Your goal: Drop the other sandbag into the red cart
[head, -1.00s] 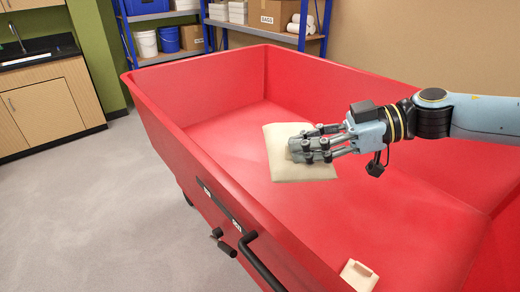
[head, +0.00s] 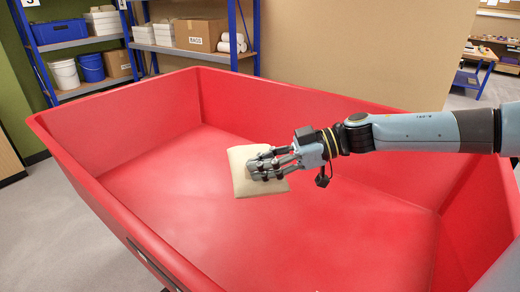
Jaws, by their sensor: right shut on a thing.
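The red cart (head: 110,222) is a large open tub that fills most of the head view. A cream sandbag (head: 240,184) is held over the inside of the cart, near the middle of the picture. My right gripper (head: 262,170) is shut on the sandbag, its fingers lying across the bag's right part. The arm reaches in from the right over the cart's wall. Whether the bag touches the cart floor is hard to tell. No other sandbag shows in this view. My left gripper is not in view.
Blue shelving with a brown box (head: 200,35), a white bucket (head: 65,73) and blue bins stands behind the cart. Grey floor (head: 60,235) is free at the left. A blue-legged bench (head: 478,75) stands far back at the right.

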